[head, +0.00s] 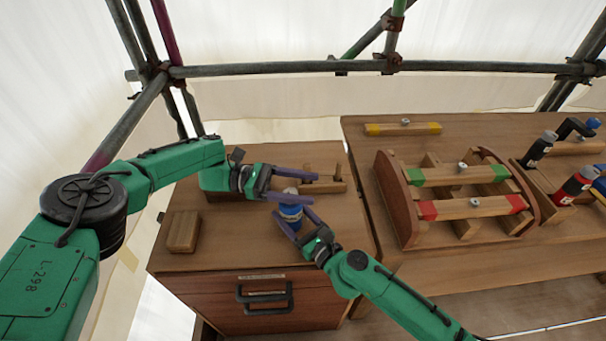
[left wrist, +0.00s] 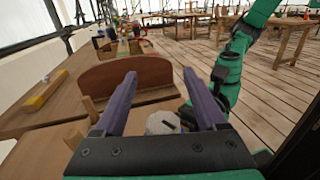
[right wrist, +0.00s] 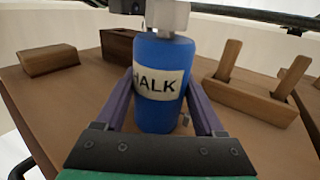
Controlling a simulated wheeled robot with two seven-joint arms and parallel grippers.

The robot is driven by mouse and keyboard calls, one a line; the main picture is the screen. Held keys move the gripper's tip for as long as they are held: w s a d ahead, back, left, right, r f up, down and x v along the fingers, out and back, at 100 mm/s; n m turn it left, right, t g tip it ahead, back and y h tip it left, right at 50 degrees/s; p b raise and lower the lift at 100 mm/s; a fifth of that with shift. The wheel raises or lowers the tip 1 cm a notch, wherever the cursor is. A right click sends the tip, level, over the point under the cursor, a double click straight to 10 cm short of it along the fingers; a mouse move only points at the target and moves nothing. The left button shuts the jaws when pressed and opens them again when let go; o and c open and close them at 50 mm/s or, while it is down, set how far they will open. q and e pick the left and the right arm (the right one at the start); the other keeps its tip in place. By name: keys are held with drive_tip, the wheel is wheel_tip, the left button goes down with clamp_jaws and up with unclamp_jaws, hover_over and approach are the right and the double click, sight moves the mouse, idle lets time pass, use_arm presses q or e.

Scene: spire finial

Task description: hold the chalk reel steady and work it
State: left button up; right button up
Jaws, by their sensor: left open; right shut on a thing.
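The chalk reel is a blue cylinder (head: 290,211) with a white band reading "CHALK" in the right wrist view (right wrist: 155,88). A grey metal cap (right wrist: 167,15) tops it. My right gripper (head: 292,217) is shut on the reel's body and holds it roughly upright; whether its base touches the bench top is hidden. My left gripper (head: 312,188) is open, reaching in from the left at the reel's top. In the left wrist view the pale cap (left wrist: 162,122) shows between its spread fingers, nearer their bases. Contact between fingers and cap cannot be told.
A wooden stand with two posts (right wrist: 250,98) is behind the reel. A wooden block (head: 183,231) lies at left. A rack (head: 392,195) with green and red bars stands right. A drawer (head: 262,304) is below. Bare bench top lies between block and reel.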

use_arm(q)
wheel_tip(320, 180, up, 7)
drive_tip(key=shift+f, duration=0.15)
